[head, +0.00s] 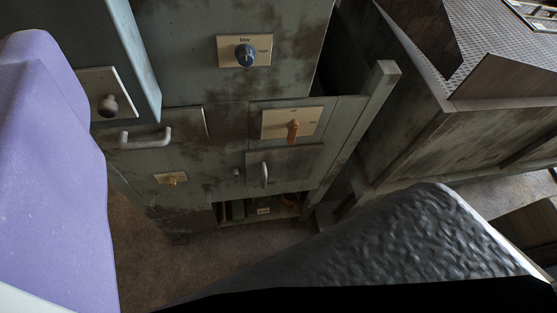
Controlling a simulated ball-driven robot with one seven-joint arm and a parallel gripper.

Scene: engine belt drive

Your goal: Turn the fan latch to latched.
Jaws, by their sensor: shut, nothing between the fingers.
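A grey-green worn cabinet carries several controls, and I cannot tell which is the fan latch. An orange lever (293,130) hangs roughly downward on a cream plate (308,121) on the right door. A small brass-yellow latch (172,180) is on a cream plate at lower left. A grey ball knob (109,105) is on a plate at far left. My gripper's fingers do not show in the head view, and nothing visible touches the controls.
A pale bar handle (145,139) and a smaller upright handle (265,175) stick out from the cabinet. An open bay (262,209) lies below. A large metal bench (440,130) stands at right. A purple form at left and a black lumpy form at bottom block the view.

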